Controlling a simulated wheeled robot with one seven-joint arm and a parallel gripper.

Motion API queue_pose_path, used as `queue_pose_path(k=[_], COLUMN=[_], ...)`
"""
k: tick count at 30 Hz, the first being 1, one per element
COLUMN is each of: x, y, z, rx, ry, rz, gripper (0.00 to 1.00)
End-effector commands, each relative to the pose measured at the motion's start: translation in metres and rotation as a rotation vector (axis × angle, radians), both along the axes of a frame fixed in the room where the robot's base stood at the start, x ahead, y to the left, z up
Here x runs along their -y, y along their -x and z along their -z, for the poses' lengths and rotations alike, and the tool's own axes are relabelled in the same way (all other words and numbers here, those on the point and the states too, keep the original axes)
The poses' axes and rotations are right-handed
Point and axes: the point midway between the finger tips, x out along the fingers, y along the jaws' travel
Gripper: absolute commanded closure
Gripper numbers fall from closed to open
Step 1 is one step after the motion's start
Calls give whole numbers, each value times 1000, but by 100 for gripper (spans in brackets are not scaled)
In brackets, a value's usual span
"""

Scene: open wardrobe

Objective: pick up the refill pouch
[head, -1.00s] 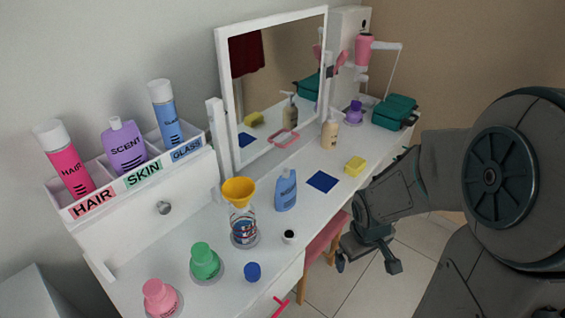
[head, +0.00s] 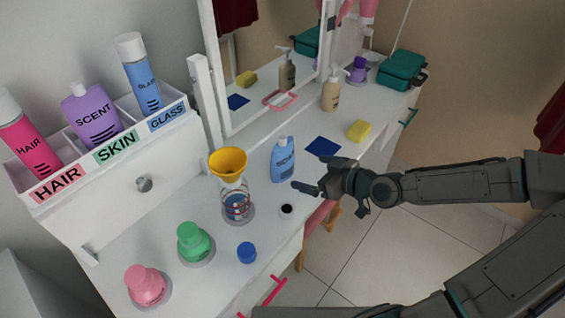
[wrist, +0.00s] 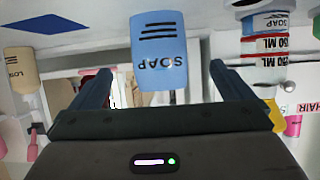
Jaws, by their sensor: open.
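The refill pouch (head: 283,162) is blue with the word SOAP on it and stands upright on the white dressing table. In the wrist view the pouch (wrist: 158,50) appears upside down, ahead of and between the two dark fingers. My gripper (head: 314,177) is open and empty, just to the right of the pouch in the head view. A gap shows between fingers and pouch there. In the wrist view my gripper (wrist: 160,82) has its fingers spread wider than the pouch.
A clear bottle (head: 237,205) with a yellow funnel (head: 229,162) stands left of the pouch. The mirror (head: 262,75) rises behind.

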Motion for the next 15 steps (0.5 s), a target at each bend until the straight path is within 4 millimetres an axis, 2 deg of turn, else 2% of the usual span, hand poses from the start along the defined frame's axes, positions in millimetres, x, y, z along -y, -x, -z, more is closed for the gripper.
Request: queue_pose_path(k=[5, 15], x=[-7, -38], y=[-7, -31], z=[-5, 11], rx=[39, 36], ry=[-27, -26], rz=[-2, -7], gripper=[0, 0])
